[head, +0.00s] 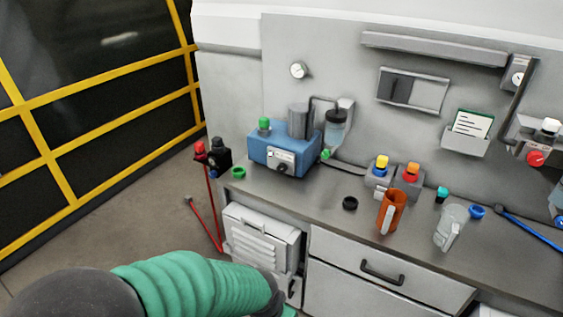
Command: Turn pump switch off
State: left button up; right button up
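A blue pump box (285,150) stands on the left part of the grey counter. Its front has a white panel (281,160) with a small dark switch or knob (282,169) at its lower edge. The switch's position is too small to tell. A grey cylinder and a clear jar with a dark lid stand at the pump's back. My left arm, with a green ribbed sleeve, comes in from the lower left in front of the counter, well below the pump. Neither of my grippers' fingers shows.
Right of the pump are two grey blocks with a yellow button (381,162) and an orange-red button (412,171), an orange mug (391,211) and a clear jug (451,226). A green ring (238,172) lies left of the pump. Drawers (385,270) are below.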

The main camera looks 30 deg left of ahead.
aim_at(282, 168)
jog(key=j+u, duration=0.1)
jog(key=j, duration=0.3)
jog(key=i+j+u, duration=0.1)
jog(key=j, duration=0.3)
jog(key=i+j, duration=0.15)
jog(key=j, duration=0.25)
jog(key=i+j+u, duration=0.15)
jog(key=j, duration=0.25)
jog(key=j+u, duration=0.1)
jog(key=j, duration=0.3)
jog(key=i+j+u, duration=0.1)
jog(key=j, duration=0.3)
jog(key=i, duration=0.1)
